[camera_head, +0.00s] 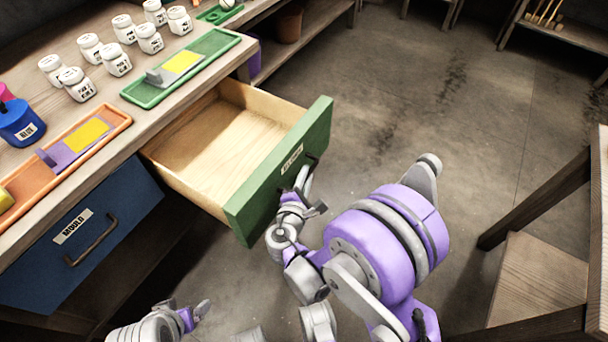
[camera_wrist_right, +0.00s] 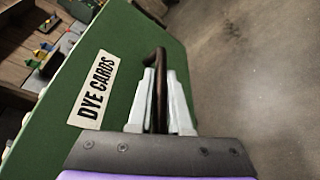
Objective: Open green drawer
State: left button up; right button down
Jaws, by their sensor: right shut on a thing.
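The green drawer (camera_head: 283,172) is pulled well out from under the workbench, and its pale wooden inside is empty where it shows. Its green front with the "DYE CARDS" label also shows in the right wrist view (camera_wrist_right: 95,90). My right gripper (camera_head: 304,180) is at the drawer front, shut on the dark handle (camera_wrist_right: 160,60), with a finger on each side of it in the right wrist view (camera_wrist_right: 160,102). My left gripper (camera_head: 198,312) is low at the bottom left, away from the drawer; its finger gap is unclear.
A closed blue drawer (camera_head: 85,235) labelled "MOULD" sits left of the green one. The workbench holds white jars (camera_head: 116,58), a green tray (camera_head: 222,43) and an orange tray (camera_head: 118,112). A wooden table (camera_head: 540,285) stands at the right. Open floor lies between.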

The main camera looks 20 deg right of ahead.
dwell(0.3)
jog(key=c, duration=0.8)
grip_release()
jog(key=shift+c, duration=0.2)
jog(key=p+v, duration=0.1)
jog(key=v, duration=1)
jog(key=shift+d, duration=0.1)
